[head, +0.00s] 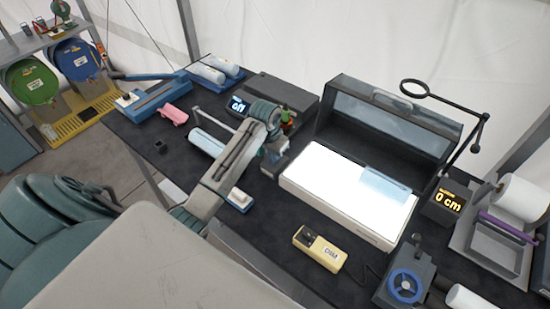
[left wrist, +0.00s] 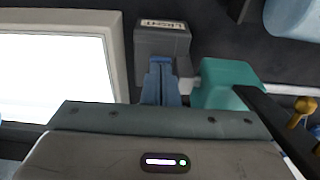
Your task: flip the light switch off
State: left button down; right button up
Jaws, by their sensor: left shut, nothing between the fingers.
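A dark grey box labelled LIGHT (left wrist: 163,38) is in the left wrist view, beside the white light panel; its switch part is not clearly visible behind my fingers.
A dark case with a clear window (head: 392,120) stands behind the panel. A yellow device (head: 320,250) lies in front of it. A display reading 0 cm (head: 447,201) and a magnifier ring (head: 428,86) are to the right. A pink object (head: 174,115) lies left.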

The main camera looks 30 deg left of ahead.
pick_arm(q)
jog(key=shift+f, duration=0.35)
jog(key=shift+r, duration=0.1)
jog(key=shift+r+p, duration=0.6)
jog(key=shift+r, duration=2.85)
